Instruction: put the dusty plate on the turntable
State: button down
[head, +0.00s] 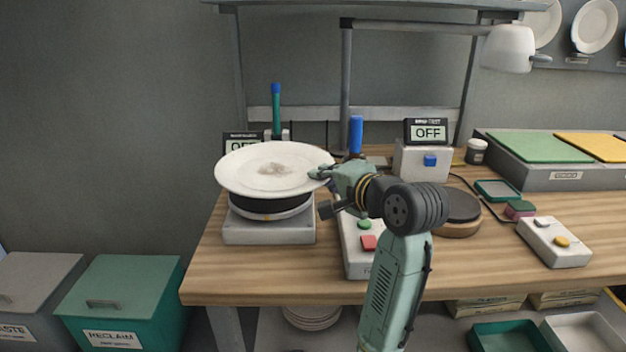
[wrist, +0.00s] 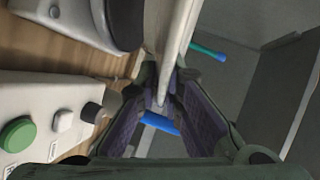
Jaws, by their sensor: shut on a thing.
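The dusty plate (head: 250,177) is white with a greyish-brown dust patch at its middle. My gripper (head: 322,178) is shut on its right rim. In the wrist view the plate (wrist: 176,35) shows edge-on between the fingers (wrist: 162,100). The turntable (head: 268,212) has a dark round top on a light grey base (head: 268,232) at the left of the bench. The plate is over the turntable and hides most of its top. I cannot tell whether plate and turntable touch. The plate looks roughly level, slightly tilted.
A control box (head: 362,262) with green and red buttons stands right of the turntable, under my arm. A teal-handled tool (head: 276,112) stands behind the plate. A round wooden-based disc (head: 458,214) and a two-button box (head: 554,243) are further right. Two displays read OFF.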

aim_at(310, 167)
jog(key=w, duration=0.1)
jog(key=w+a, duration=0.1)
jog(key=w, duration=0.1)
jog(key=shift+w+a+p, duration=0.2)
jog(key=shift+a+p, duration=0.1)
jog(key=shift+w+a+f+p, duration=0.15)
jog(key=shift+f+p, duration=0.1)
jog(key=shift+f, duration=0.7)
jog(key=shift+w+f+p, duration=0.1)
jog(key=shift+f+p, duration=0.1)
jog(key=shift+f, duration=0.7)
jog(key=c, duration=2.2)
grip_release()
jog(key=shift+f, duration=0.25)
jog(key=shift+o, duration=1)
jog(key=shift+r, duration=0.15)
